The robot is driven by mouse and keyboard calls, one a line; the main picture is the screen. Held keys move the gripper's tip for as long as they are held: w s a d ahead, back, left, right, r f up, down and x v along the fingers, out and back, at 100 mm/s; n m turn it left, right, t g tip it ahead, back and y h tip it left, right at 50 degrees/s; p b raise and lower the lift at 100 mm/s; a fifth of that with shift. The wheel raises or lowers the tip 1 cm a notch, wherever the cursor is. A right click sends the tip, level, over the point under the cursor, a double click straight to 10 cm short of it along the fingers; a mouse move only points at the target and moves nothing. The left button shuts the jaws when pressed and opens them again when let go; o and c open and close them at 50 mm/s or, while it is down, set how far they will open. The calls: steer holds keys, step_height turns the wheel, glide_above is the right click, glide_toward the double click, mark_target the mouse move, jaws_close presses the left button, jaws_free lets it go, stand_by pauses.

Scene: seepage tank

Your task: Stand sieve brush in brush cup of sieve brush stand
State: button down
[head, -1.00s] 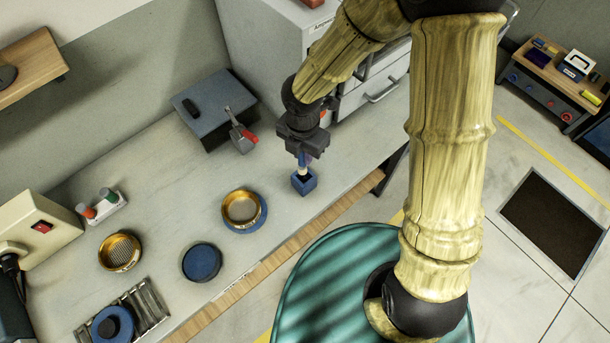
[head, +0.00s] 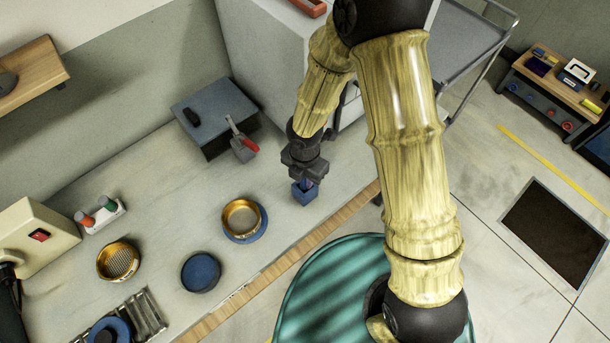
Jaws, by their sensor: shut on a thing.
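The small square blue brush cup (head: 305,197) stands on the bench near its front edge. I take it to be the cup of the sieve brush stand. My gripper (head: 305,180) points down right above the cup and is shut on the sieve brush. Only a short blue bit of the brush (head: 305,185) shows between the jaws and the cup. The brush's lower end is hidden, apparently inside the cup. I cannot tell whether it touches the bottom.
A brass sieve on a blue base (head: 243,238), a round blue disc (head: 201,272) and another brass sieve (head: 119,261) stand to the left.

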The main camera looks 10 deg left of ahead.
steer(key=shift+f+b, duration=0.3)
steer(key=c, duration=1.3)
jaws_free()
steer(key=shift+r, duration=0.1)
step_height(320, 180, up, 18)
steer(key=p, duration=0.1)
steer(key=shift+f, duration=0.25)
steer(key=shift+w, duration=0.1)
